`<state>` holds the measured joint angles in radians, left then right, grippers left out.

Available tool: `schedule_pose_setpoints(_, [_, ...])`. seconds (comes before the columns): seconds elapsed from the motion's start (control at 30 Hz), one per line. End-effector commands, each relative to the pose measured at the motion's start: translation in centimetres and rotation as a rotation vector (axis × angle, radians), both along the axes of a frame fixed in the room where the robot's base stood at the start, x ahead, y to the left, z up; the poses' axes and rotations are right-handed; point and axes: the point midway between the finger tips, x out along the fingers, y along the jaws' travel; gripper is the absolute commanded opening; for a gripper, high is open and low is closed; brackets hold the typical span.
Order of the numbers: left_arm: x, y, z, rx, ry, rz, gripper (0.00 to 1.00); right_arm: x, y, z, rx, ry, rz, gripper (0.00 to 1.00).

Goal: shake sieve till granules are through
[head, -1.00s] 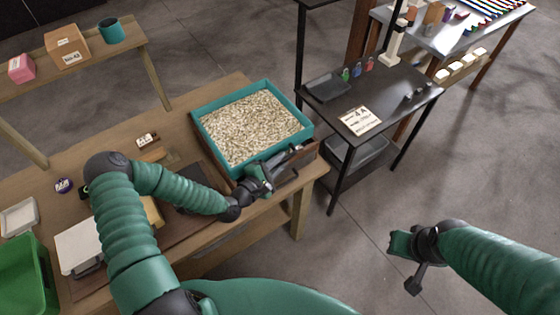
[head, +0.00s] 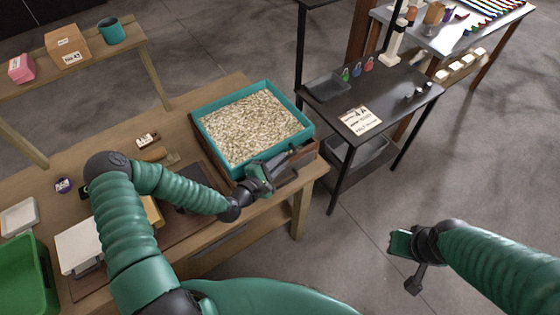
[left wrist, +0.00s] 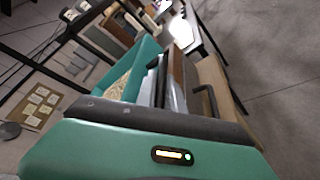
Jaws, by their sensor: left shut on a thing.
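The sieve is a teal square-framed tray (head: 203,135) full of pale beige granules (head: 250,127). It sits at the right end of the wooden table, over a brown wooden box (head: 308,152). My left gripper (head: 277,169) is at the sieve's near right corner, shut on the sieve; its fingertips are partly hidden. The left wrist view also shows the sieve's teal wall (left wrist: 140,62) close beyond the gripper body. My right gripper (head: 402,244) hangs empty over the floor at the right; its jaw gap is not clear.
A black stand (head: 400,75) with a label card (head: 360,121) stands right of the table. A green bin (head: 28,275), white tray (head: 18,217) and small items lie at the table's left. Floor is clear at right.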

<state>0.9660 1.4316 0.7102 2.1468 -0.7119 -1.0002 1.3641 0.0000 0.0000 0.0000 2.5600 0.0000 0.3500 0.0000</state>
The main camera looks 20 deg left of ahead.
Motion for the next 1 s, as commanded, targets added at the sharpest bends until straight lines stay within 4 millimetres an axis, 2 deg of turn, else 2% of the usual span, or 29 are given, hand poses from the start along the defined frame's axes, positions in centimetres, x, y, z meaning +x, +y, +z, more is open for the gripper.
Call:
schedule_pose_setpoints(0.03, [-0.2,0.2,-0.5,0.001,0.013,0.004,0.0,0.0,0.0,-0.1,0.0,0.0,0.0,0.22])
schedule_pose_setpoints(0.43, [-0.2,0.3,-0.6,0.002,0.015,0.004,0.0,0.0,0.0,-0.1,0.0,0.0,0.0,0.22])
schedule_pose_setpoints(0.6, [-1.0,-0.8,-0.8,-0.001,0.017,0.002,0.0,0.0,0.0,-0.5,0.0,0.0,0.0,0.22])
schedule_pose_setpoints(0.83, [-1.0,-0.8,-0.6,0.002,0.016,0.003,0.0,0.0,0.0,-0.4,0.0,0.0,0.0,0.22])
schedule_pose_setpoints(0.87, [-1.0,-0.8,-0.6,0.002,0.016,0.003,0.17,0.0,0.0,-0.4,0.0,0.0,0.0,0.22])
schedule_pose_setpoints(1.0, [-1.0,-0.9,-0.5,0.001,0.012,0.003,0.34,0.0,0.0,-0.4,0.0,0.0,0.0,0.22])
